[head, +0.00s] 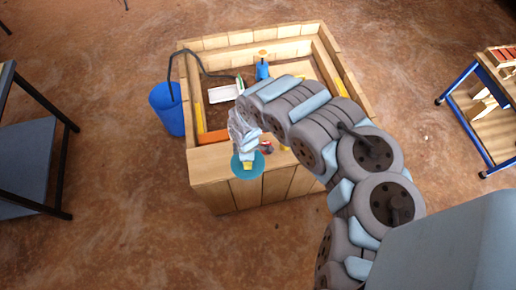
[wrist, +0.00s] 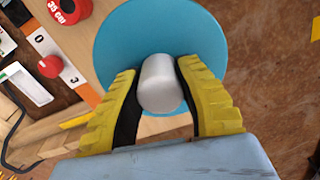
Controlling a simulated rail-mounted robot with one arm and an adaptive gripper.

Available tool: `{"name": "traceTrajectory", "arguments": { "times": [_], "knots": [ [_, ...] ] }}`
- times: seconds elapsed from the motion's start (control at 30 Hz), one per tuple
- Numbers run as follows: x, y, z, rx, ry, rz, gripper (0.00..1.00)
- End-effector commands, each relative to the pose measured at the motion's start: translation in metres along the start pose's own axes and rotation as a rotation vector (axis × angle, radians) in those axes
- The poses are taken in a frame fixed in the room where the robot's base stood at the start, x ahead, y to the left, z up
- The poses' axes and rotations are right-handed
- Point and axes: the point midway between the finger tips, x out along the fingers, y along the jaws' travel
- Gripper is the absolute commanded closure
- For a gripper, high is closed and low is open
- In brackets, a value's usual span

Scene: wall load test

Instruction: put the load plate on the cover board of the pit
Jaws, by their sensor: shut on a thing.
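The load plate, a flat teal-blue disc (head: 258,169) with a grey cylindrical knob, is at the front edge of the wooden pit box in the head view. In the wrist view the disc (wrist: 205,35) fills the upper middle, partly over wood and partly over floor. My gripper (head: 247,162) is shut on the knob; its yellow-backed fingers (wrist: 162,90) sit on both sides of it. The light wooden board (head: 210,158) along the pit's front appears to be the cover board. I cannot tell the height of the disc above it.
A red item marked with 35 (wrist: 68,8) lies close to the disc. A panel with a red knob (wrist: 50,67) is at left. A blue bin (head: 168,110) with a dark hose stands left of the pit. A blue-and-orange item (head: 262,70) stands at the pit's back.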

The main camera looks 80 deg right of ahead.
Motion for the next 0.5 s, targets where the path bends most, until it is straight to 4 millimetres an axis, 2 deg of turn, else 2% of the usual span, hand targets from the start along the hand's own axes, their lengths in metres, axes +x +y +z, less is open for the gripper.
{"name": "traceTrajectory", "arguments": {
  "times": [0.03,0.2,0.5],
  "knots": [
    [-0.003,-0.002,0.006,0.001,0.001,0.002,1.0],
    [-0.001,-0.007,0.015,-0.004,0.002,0.005,1.0],
    [0.008,0.004,0.005,-0.004,0.002,0.005,1.0]
  ]
}}
